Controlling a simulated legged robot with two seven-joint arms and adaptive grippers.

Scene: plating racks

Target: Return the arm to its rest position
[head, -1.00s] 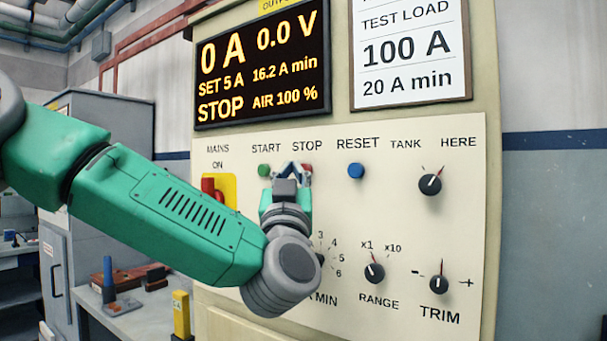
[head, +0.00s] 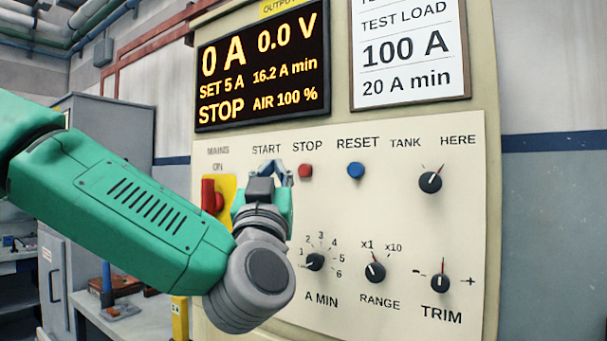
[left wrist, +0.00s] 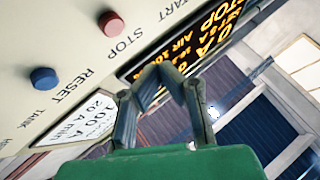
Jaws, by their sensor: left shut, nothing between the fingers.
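My left gripper (head: 277,172) is in front of the control panel (head: 400,220), its fingertips drawn together with nothing held. In the head view it covers the spot under the START label, and the green start button is hidden. The red stop button (head: 305,171) is in clear sight just right of the fingertips, apart from them. In the left wrist view the gripper (left wrist: 160,75) is shut, and the red stop button (left wrist: 111,24) and blue reset button (left wrist: 44,78) show beyond it at the upper left. My right gripper is not in view.
The display (head: 262,68) reads 0 A, 0.0 V and STOP. A red mains switch (head: 211,196) is close left of the gripper. The A MIN knob (head: 314,262) is below right. A bench (head: 140,318) and grey cabinet (head: 115,140) stand at the left.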

